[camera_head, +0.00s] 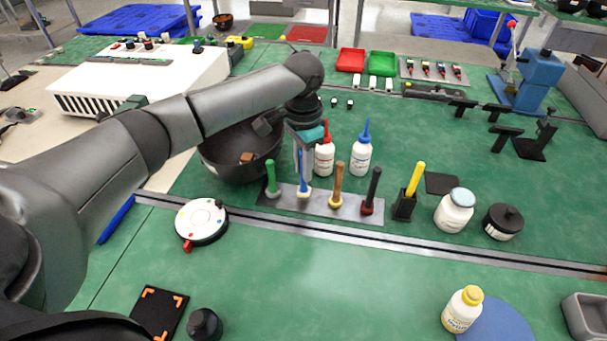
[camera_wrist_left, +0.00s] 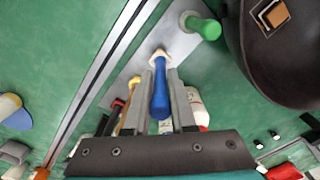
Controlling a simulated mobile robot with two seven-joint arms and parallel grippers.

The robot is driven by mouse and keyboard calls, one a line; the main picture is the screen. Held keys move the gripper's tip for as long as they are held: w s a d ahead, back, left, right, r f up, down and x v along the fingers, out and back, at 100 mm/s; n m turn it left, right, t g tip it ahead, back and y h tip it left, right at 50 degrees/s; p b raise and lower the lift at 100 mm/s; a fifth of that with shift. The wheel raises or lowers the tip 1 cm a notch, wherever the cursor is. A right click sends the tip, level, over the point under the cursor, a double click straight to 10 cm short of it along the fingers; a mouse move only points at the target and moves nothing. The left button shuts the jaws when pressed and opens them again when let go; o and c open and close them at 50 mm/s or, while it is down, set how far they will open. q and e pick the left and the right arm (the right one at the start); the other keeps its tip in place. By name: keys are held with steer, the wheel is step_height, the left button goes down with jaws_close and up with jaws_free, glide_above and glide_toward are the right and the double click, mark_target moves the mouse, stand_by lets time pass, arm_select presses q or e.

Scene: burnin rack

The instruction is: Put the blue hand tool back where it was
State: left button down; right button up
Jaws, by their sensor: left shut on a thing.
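The blue hand tool (camera_head: 304,184) stands about upright at the grey rack (camera_head: 343,206), between the green tool (camera_head: 271,178) and the tan tool (camera_head: 337,182). A tool with a black handle (camera_head: 373,187) stands at the rack's right end. My left gripper (camera_head: 304,172) comes from above and is shut on the blue tool's handle. In the left wrist view the blue handle (camera_wrist_left: 160,97) lies between the two fingers (camera_wrist_left: 161,100), with its pale collar (camera_wrist_left: 160,57) over the rack plate. I cannot tell whether its lower end is fully seated. My right gripper is not in view.
A dark bowl (camera_head: 222,170) stands close to the rack's left. Red-capped (camera_head: 324,158) and blue-capped (camera_head: 361,154) bottles stand just behind it. A black holder (camera_head: 404,206) with a yellow stick is at the right. A metal rail runs in front; the green mat beyond it is mostly clear.

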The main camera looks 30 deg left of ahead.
arm_select(q)
step_height(320, 180, down, 2)
stand_by(0.4)
steer(key=c, duration=0.8)
jaws_free()
steer(key=shift+f, duration=0.1)
steer(key=shift+o, duration=0.2)
step_height(320, 180, up, 12)
steer(key=shift+r+p, duration=0.2)
steer(key=shift+p, duration=1)
